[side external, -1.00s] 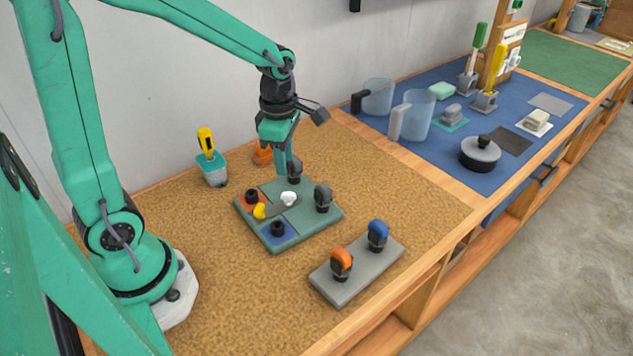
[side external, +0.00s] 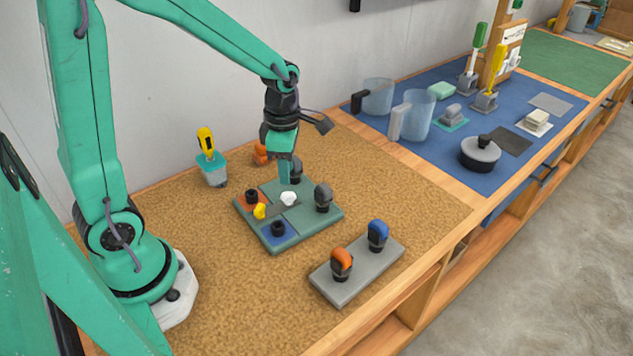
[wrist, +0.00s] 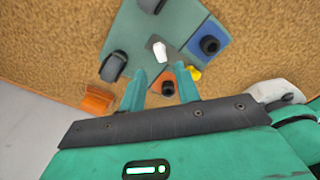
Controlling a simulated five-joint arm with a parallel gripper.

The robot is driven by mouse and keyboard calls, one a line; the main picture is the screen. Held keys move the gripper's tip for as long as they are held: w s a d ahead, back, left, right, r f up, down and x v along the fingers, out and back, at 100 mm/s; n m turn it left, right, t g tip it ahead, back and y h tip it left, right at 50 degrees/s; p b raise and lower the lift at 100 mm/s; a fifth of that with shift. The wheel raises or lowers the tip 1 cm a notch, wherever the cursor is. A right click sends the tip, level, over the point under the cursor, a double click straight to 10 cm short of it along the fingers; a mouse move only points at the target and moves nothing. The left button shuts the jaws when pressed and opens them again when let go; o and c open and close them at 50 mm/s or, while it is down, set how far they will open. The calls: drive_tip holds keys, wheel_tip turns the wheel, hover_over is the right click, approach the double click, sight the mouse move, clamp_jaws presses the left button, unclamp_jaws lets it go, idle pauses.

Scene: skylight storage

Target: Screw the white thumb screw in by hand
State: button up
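The white thumb screw (side external: 288,199) stands on the green board (side external: 310,216), near its middle; it also shows in the wrist view (wrist: 157,48). My gripper (side external: 285,181) is above the board, just behind the screw in the side view. In the wrist view my gripper (wrist: 161,69) is open and its two fingers are apart. The white screw is beyond the fingertips there, roughly in line with the gap, and no contact shows. A yellow screw (side external: 260,211) sits on the board to the left of the white one.
The board carries black knobs, one on an orange patch (side external: 251,196) and one on a blue patch (side external: 278,228). Dark grey knobs (side external: 323,196) stand upright near my fingers. A grey block (side external: 342,286) holds orange and blue knobs. A screwdriver holder (side external: 212,170) stands left.

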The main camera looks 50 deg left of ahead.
sight(288, 193)
drive_tip(key=shift+f, duration=2.85)
drive_tip(key=shift+f, duration=0.2)
clamp_jaws()
